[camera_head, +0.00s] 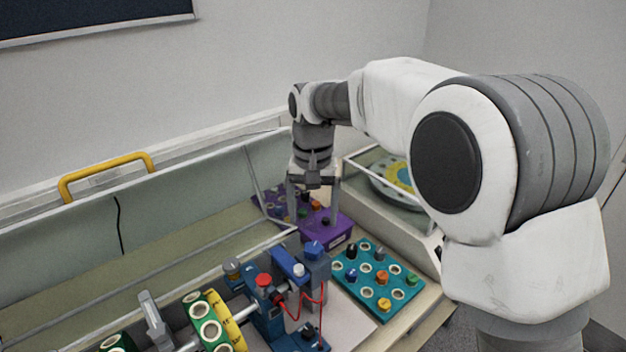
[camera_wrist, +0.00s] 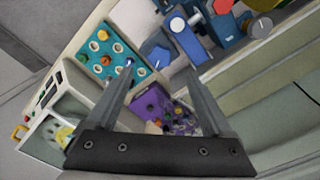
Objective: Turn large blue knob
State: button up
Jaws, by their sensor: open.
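The large blue knob (camera_head: 314,249) sits on top of a dark blue-grey block of the bench apparatus in the head view. In the wrist view a blue knob (camera_wrist: 160,56), apparently the same one, shows beyond the fingertips, close to the left finger's side of the gap. My gripper (camera_head: 313,203) is open and empty, pointing down over the purple box, behind the knob and apart from it. In the wrist view my gripper (camera_wrist: 158,68) has its two fingers spread wide.
A purple box (camera_head: 325,232) with small knobs lies under my gripper. A teal board (camera_head: 352,292) with coloured pegs is at the right of the apparatus. A clear-sided case (camera_head: 385,180) is behind.

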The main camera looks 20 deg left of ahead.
notch_tip(320, 180, up, 8)
jog(key=shift+r, duration=0.2)
dwell(0.8)
